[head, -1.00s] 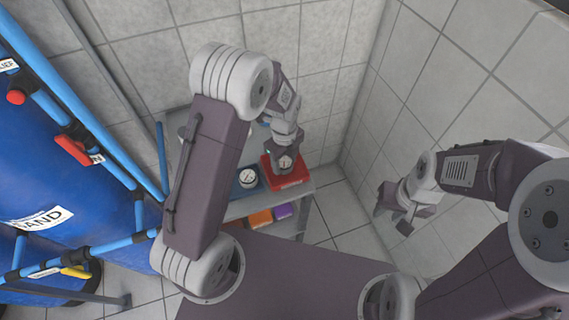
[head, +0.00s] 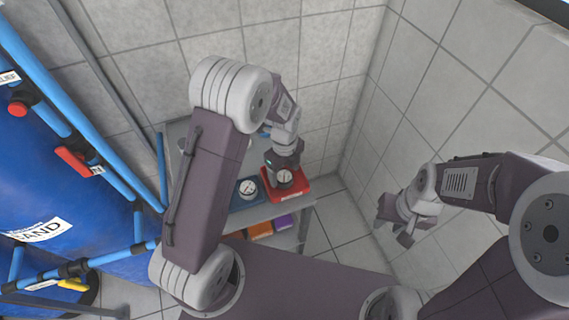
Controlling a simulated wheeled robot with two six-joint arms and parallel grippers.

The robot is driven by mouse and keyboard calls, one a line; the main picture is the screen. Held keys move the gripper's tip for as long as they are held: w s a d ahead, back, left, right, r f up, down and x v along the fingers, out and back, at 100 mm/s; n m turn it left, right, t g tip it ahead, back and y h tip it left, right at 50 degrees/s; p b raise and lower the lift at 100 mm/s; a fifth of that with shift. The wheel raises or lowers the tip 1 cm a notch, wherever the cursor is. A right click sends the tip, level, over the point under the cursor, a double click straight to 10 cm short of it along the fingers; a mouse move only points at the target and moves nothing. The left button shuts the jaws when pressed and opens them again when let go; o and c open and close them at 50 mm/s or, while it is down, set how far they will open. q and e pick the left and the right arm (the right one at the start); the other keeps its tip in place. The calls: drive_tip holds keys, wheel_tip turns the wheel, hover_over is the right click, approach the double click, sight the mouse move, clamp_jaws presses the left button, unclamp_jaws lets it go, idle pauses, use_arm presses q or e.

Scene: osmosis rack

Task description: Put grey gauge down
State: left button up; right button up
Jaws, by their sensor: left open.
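A grey gauge (head: 285,178) with a round pale dial sits at the red tray (head: 298,192) on the shelf unit. My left gripper (head: 284,168) is right above and behind this gauge, with its jaws open around or beside it; the fingers are too small to tell which. Whether the gauge rests fully on the tray is hard to see. A second gauge with a white dial (head: 247,187) stands on the blue tray (head: 240,202), left of the red one. My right gripper (head: 395,228) is at the right, empty and away from the shelf, its fingers apart.
The grey shelf (head: 262,211) has orange (head: 261,229) and purple (head: 284,222) bins on a lower level. Blue pipes (head: 94,151) and a blue tank (head: 38,180) stand at the left. Tiled walls close in behind and right. My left arm hides part of the shelf.

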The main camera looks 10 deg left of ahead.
sight(284, 176)
use_arm(q)
wheel_tip(284, 176, up, 10)
drive_tip(key=s+a+f+n, duration=0.1)
drive_tip(key=s+a+n, duration=0.2)
drive_tip(key=n, duration=0.9)
drive_tip(key=s+a+f+n+t, duration=0.1)
drive_tip(key=s+a+n, duration=0.1)
drive_tip(key=s+n, duration=0.8)
drive_tip(key=n, duration=0.3)
drive_tip(key=shift+a+f, duration=0.3)
drive_tip(key=shift+a, duration=0.1)
